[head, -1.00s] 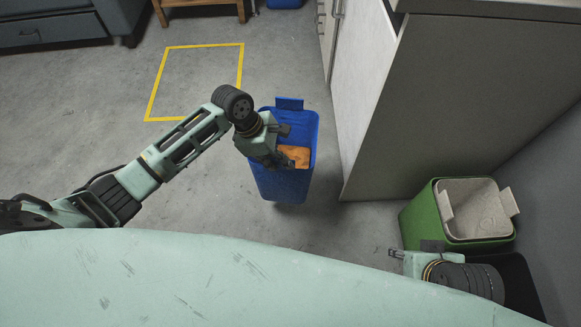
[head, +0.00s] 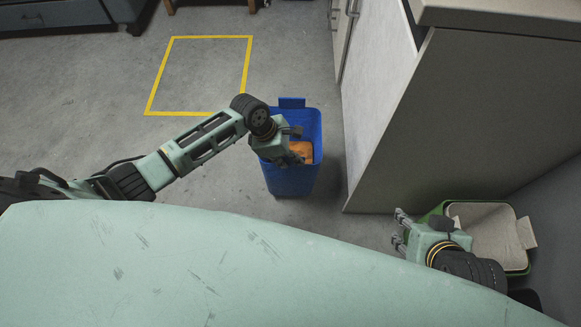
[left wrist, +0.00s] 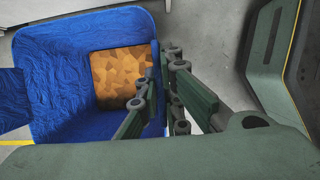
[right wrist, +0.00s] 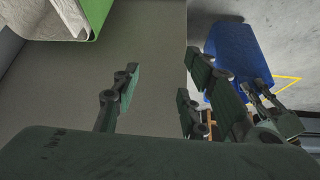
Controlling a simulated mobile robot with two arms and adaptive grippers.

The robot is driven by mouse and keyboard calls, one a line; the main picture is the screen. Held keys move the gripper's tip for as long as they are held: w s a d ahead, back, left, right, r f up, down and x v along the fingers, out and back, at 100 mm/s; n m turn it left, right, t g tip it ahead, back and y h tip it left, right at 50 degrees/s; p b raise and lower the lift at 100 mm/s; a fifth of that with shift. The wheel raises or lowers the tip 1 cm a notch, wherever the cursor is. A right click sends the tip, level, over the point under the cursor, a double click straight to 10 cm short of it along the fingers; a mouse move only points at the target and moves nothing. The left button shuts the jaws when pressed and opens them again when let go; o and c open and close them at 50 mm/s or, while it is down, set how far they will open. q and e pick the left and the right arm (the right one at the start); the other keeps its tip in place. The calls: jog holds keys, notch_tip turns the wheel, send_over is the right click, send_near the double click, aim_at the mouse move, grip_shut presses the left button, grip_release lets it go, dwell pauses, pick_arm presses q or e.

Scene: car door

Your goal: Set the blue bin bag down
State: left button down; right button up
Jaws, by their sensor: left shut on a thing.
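The blue bin bag (head: 290,181) is an upright, open-topped blue container in the middle of the head view. An orange-brown patterned thing (head: 303,151) lies inside it; the left wrist view shows it too (left wrist: 120,76). My left gripper (head: 292,146) is at the bag's near left side, shut on its wall, with one finger on each side of it in the left wrist view (left wrist: 158,82). The right wrist view also shows the bag (right wrist: 238,55). Whether its base touches the floor I cannot tell. My right gripper (head: 400,230) is open and empty, beside the green bin.
A yellow outlined square (head: 202,76) is on the bare grey floor behind and left of the bag. A cabinet (head: 440,120) stands close on the right. A green bin (head: 517,271) with a pale grey lining (head: 490,232) is at the lower right.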

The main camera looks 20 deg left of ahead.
aim_at(290, 166)
pick_arm(q)
jog(key=shift+f, duration=0.45)
notch_tip(290, 166, down, 4)
jog(key=shift+r+b, duration=0.25)
jog(key=shift+b, duration=0.8)
pick_arm(e)
jog(key=w+a+r+t+y, duration=0.1)
jog(key=w+a+r+t, duration=0.2)
jog(key=w+r+t, duration=0.3)
jog(key=w+r, duration=0.1)
jog(key=w, duration=0.2)
jog(key=shift+w+a+r+y, duration=0.25)
jog(key=shift+a+r+y, duration=0.05)
jog(key=shift+r+y, duration=0.1)
pick_arm(q)
jog(key=shift+f, duration=0.1)
jog(key=c, duration=2.4)
grip_release()
jog(key=shift+f, duration=0.1)
jog(key=o, duration=0.5)
jog(key=shift+c, duration=0.2)
pick_arm(e)
jog(key=shift+s+f, duration=0.1)
jog(key=shift+f, duration=0.05)
